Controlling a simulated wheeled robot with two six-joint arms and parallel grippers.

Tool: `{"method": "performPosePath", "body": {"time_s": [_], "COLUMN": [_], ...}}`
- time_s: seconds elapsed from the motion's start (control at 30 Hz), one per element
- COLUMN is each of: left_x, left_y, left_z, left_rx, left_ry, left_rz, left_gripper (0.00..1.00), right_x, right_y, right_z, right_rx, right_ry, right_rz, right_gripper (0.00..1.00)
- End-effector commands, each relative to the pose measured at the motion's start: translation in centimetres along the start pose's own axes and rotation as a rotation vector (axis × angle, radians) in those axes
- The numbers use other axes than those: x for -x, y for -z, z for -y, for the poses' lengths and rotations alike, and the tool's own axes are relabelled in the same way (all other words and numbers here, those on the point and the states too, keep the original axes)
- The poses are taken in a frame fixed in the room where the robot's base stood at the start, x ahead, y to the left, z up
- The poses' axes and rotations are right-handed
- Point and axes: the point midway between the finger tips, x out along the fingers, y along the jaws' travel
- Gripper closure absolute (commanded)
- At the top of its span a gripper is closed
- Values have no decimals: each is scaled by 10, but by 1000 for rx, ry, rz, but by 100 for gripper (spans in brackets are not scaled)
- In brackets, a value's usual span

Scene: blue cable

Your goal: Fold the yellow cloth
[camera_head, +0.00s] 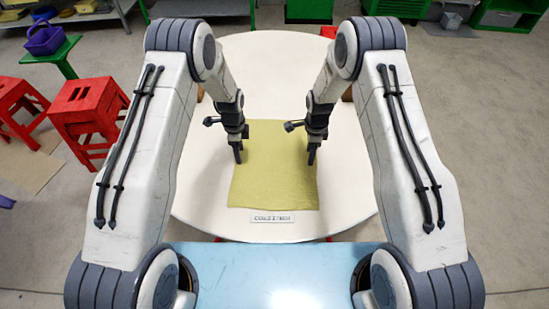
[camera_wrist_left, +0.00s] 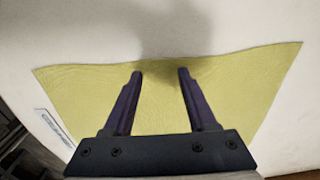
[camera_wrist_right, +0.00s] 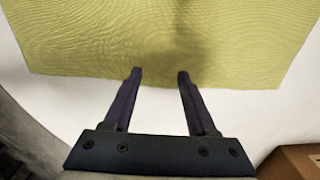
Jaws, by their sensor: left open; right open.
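The yellow cloth (camera_head: 272,175) lies flat and spread out on the round white table in the head view. My left gripper (camera_head: 238,158) is open over the cloth's left edge. In the left wrist view, its fingertips (camera_wrist_left: 160,73) are near one edge of the cloth (camera_wrist_left: 160,100). My right gripper (camera_head: 311,160) is open over the cloth's right edge. In the right wrist view, its fingertips (camera_wrist_right: 160,73) are near the opposite edge of the cloth (camera_wrist_right: 160,35). Neither gripper holds the cloth. I cannot tell whether the fingertips touch it.
The round white table (camera_head: 200,195) is clear around the cloth. A small white label (camera_head: 272,218) lies by the cloth's near edge. Red stools (camera_head: 88,110) stand at the left. A brown object (camera_wrist_right: 292,160) shows at the right wrist view's lower right corner.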

Motion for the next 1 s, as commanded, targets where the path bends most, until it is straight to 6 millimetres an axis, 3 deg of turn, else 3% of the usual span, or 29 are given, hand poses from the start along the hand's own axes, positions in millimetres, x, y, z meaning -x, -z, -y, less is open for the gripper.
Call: {"method": "performPosePath", "body": {"time_s": [0.5,0.8,1.0], "left_x": [-10,-8,-9], "left_y": [1,0,0], "left_z": [0,0,-1], "left_rx": [0,0,0], "left_ry": [0,-1,-1], "left_rz": [0,0,0], "left_gripper": [43,98,100], "right_x": [-10,-8,-9], "right_y": [0,0,0], "right_z": [0,0,0], "right_rx": [0,0,0], "right_ry": [1,0,-1], "right_rz": [0,0,0], "right_gripper": [43,98,100]}}
